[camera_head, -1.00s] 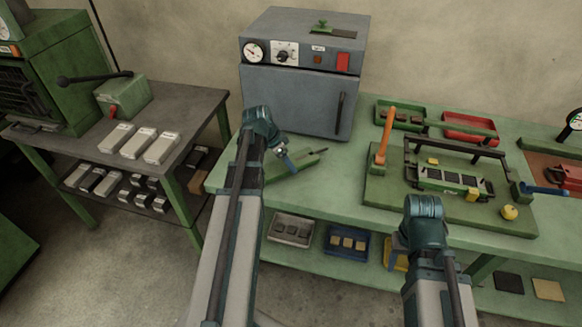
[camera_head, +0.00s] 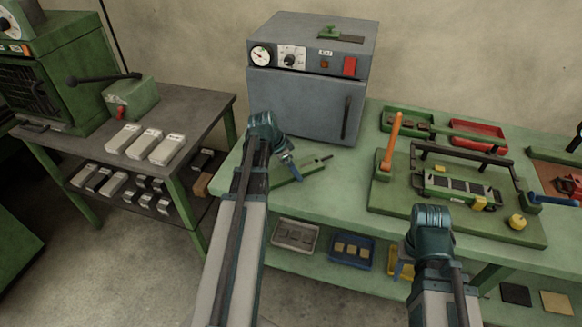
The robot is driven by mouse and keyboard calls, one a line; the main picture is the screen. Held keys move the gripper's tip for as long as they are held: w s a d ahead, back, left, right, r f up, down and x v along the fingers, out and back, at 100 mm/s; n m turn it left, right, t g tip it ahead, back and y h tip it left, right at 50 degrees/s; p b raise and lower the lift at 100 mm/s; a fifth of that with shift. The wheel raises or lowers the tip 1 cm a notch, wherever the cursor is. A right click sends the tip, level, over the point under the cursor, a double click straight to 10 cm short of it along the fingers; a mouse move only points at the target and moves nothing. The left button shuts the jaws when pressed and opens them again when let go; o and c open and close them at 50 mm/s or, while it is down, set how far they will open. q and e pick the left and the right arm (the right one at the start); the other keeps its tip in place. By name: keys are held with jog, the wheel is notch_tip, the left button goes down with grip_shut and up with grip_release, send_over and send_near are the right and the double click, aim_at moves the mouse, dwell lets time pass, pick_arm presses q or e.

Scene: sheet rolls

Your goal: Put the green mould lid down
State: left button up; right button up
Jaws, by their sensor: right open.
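A flat green piece with a short dark rod at its far end (camera_head: 312,167), which looks like the mould lid, lies on or just above the green bench in front of the grey oven. My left gripper (camera_head: 291,167) points down at its near left part. Whether its fingers touch or grip the piece cannot be told. A second green piece with a knob (camera_head: 328,33) sits on top of the oven. My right gripper (camera_head: 407,246) is open at the bench's front edge, mostly hidden by its wrist. The mould (camera_head: 455,186) with dark panels lies on a green board.
The grey oven (camera_head: 305,90) stands behind the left gripper. An orange upright lever (camera_head: 391,140) and a dark bar frame (camera_head: 460,151) rise from the board. The bench between oven and board is clear.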

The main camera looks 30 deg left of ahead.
pick_arm(q)
jog(key=p+v, duration=1.1)
jog(key=v, duration=0.1)
jog(key=s+d+n+g+y, duration=0.1)
jog(key=s+d, duration=0.3)
jog(key=d, duration=0.7)
jog(key=s+d+f+g+y, duration=0.1)
jog(key=s+d, duration=0.3)
jog(key=d, duration=0.7)
jog(key=s+d+n+g+y, duration=0.1)
jog(key=s+d, duration=0.3)
jog(key=d, duration=0.8)
jog(key=shift+s+f+n+g+y, duration=0.3)
jog(key=shift+g+y, duration=0.1)
jog(key=shift+g, duration=0.1)
